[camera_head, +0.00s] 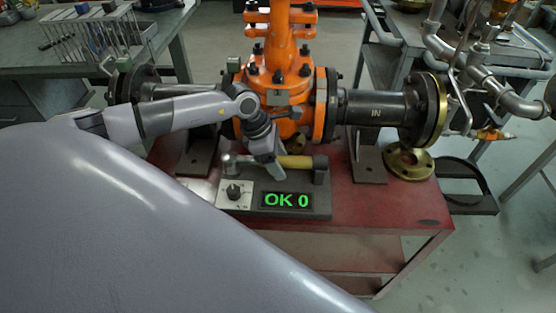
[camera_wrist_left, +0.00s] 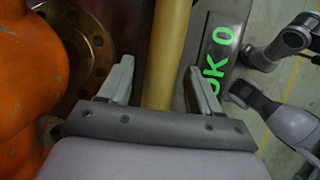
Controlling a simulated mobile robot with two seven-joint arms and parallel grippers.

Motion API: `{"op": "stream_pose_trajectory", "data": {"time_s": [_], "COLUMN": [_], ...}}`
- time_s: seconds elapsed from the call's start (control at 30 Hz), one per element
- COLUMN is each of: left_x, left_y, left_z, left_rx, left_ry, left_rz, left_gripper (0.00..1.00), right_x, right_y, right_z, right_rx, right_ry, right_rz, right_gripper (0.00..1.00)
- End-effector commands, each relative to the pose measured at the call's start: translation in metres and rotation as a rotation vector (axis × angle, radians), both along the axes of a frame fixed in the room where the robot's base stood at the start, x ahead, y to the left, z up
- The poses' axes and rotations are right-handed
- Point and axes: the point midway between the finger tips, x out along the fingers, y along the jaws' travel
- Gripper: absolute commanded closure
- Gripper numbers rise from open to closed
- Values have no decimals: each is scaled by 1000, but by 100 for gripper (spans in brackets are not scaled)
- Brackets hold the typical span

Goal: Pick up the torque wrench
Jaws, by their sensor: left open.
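The torque wrench lies on a dark stand on the red table, with its yellow handle (camera_head: 297,162) to the right and its metal head (camera_head: 229,162) to the left. My left gripper (camera_head: 270,168) is over the wrench, near the left end of the yellow handle. In the left wrist view, the yellow handle (camera_wrist_left: 169,45) runs between the two spread fingers of my left gripper (camera_wrist_left: 160,66). The gripper is open, with gaps showing beside the handle. The part of the wrench under the gripper is hidden. My right gripper is not seen.
The stand has a knob panel (camera_head: 236,194) and a display (camera_head: 287,200) reading "OK 0". An orange valve (camera_head: 278,75) with a flanged pipe (camera_head: 375,107) stands behind. A brass flange (camera_head: 409,164) lies at right. The red table's front right (camera_head: 400,215) is clear.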

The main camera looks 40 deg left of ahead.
Motion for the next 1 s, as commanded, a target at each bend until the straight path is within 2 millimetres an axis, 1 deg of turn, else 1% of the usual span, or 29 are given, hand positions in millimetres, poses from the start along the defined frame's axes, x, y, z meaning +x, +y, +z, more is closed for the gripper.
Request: {"op": "stream_pose_trajectory", "data": {"time_s": [0.17,0.2,0.27,0.3,0.37,0.4,0.47,0.5,0.77,0.87,1.0], "left_x": [0,0,0,0,0,0,0,2,2,2,3], "left_y": [0,0,0,0,0,0,0,0,0,0,0], "left_z": [0,0,0,0,0,0,0,3,4,8,20], "left_rx": [0,0,-1,-1,-1,-1,-1,-4,-3,-4,-4], "left_ry": [0,0,-1,-1,-1,-1,-1,-7,-8,-9,-10], "left_rz": [0,0,0,0,0,0,0,1,1,0,0], "left_gripper": [37,43,63,76,95,100,100,100,100,100,100], "right_x": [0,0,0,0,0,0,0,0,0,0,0], "right_y": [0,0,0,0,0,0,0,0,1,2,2], "right_z": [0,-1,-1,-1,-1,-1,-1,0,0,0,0], "right_rx": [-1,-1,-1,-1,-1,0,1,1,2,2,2], "right_ry": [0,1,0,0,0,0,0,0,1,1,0], "right_rz": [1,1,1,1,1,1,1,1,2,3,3], "right_gripper": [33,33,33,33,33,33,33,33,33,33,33]}}
